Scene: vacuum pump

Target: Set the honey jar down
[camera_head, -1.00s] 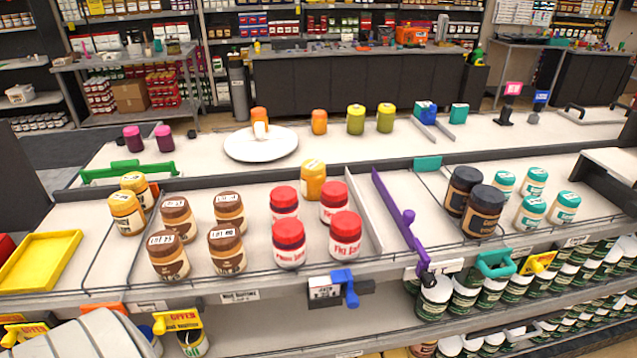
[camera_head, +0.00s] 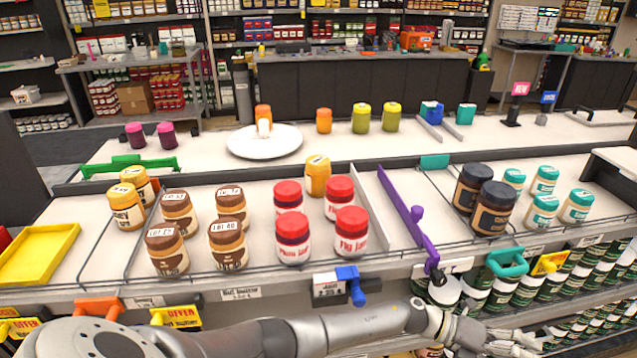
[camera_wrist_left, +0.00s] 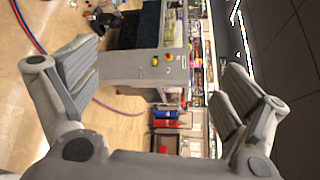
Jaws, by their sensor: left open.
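A yellow-orange jar (camera_head: 317,176), which looks like the honey jar, stands upright on the shelf behind the red-lidded jam jars. Two similar yellow-orange jars stand at the left, a front one (camera_head: 126,207) and one behind it (camera_head: 138,184). I cannot read their labels well enough to tell which is honey. My left arm crosses the bottom of the head view, with its gripper (camera_head: 512,341) at the lower right, in front of the shelf and well away from these jars. In the left wrist view the gripper (camera_wrist_left: 160,65) is open and empty, facing the room. My right gripper is not seen.
Brown-lidded jars (camera_head: 167,249) and red-lidded jars (camera_head: 293,238) fill the shelf's middle. A purple divider (camera_head: 408,215) separates them from dark jars (camera_head: 492,208) and teal-lidded jars (camera_head: 577,206). A yellow tray (camera_head: 38,255) lies at the left. A white plate (camera_head: 245,143) sits on the counter behind.

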